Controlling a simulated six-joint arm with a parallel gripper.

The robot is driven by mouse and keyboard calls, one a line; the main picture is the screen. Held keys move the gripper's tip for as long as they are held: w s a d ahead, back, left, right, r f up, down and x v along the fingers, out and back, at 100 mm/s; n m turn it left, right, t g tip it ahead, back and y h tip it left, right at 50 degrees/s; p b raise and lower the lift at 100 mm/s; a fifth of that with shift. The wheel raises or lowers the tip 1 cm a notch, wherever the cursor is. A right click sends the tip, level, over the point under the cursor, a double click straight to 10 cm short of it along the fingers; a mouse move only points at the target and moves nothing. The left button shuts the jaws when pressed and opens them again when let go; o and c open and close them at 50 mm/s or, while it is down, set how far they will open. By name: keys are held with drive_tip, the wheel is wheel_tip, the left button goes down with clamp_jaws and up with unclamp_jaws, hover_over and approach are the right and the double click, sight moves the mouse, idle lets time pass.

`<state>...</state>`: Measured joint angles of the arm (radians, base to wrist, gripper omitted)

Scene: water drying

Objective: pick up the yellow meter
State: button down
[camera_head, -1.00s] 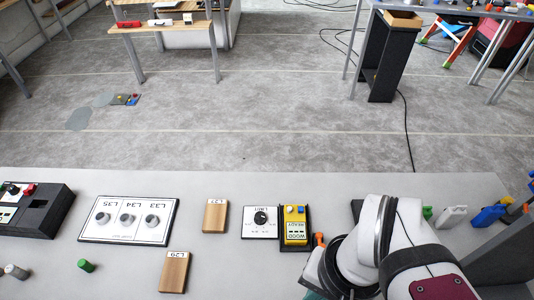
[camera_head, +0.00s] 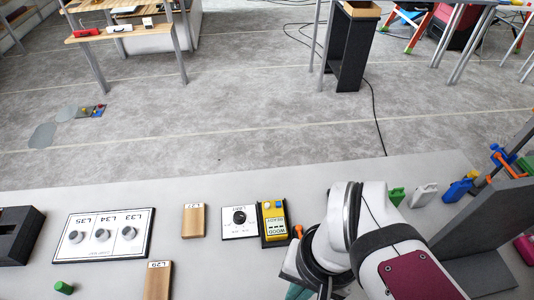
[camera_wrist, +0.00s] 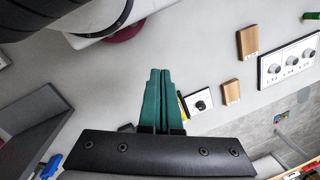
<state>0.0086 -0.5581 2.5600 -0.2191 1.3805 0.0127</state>
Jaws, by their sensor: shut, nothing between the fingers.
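The yellow meter (camera_head: 273,221) sits in a black holder on the light table, just right of a white dial panel, in the head view. In the wrist view only a thin yellow edge of the meter (camera_wrist: 182,107) shows beside my fingers; the rest is hidden behind them. My gripper (camera_wrist: 160,75) has green fingers, shut together and empty. In the head view my arm stands just right of the meter, and the fingers are mostly hidden below it.
The white dial panel (camera_head: 239,222) and wooden block L27 (camera_head: 193,221) stand left of the meter. Further left are block L29 (camera_head: 158,281) and a three-knob panel (camera_head: 103,235).

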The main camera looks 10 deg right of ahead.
drive_tip(key=c, duration=0.8)
unclamp_jaws()
drive_tip(key=shift+o, duration=0.2)
drive_tip(key=w+a+f+n+g+h, duration=0.2)
drive_tip(key=w+n+h, duration=0.6)
drive_tip(key=w+n, duration=0.5)
drive_tip(key=w+a+f+n+t+h, duration=0.3)
drive_tip(key=w+a+f+n+h, duration=0.3)
drive_tip(key=n, duration=0.3)
drive_tip(key=n+t, duration=0.4)
drive_tip(key=n, duration=0.2)
approach(267, 205)
drive_tip(key=x, duration=0.8)
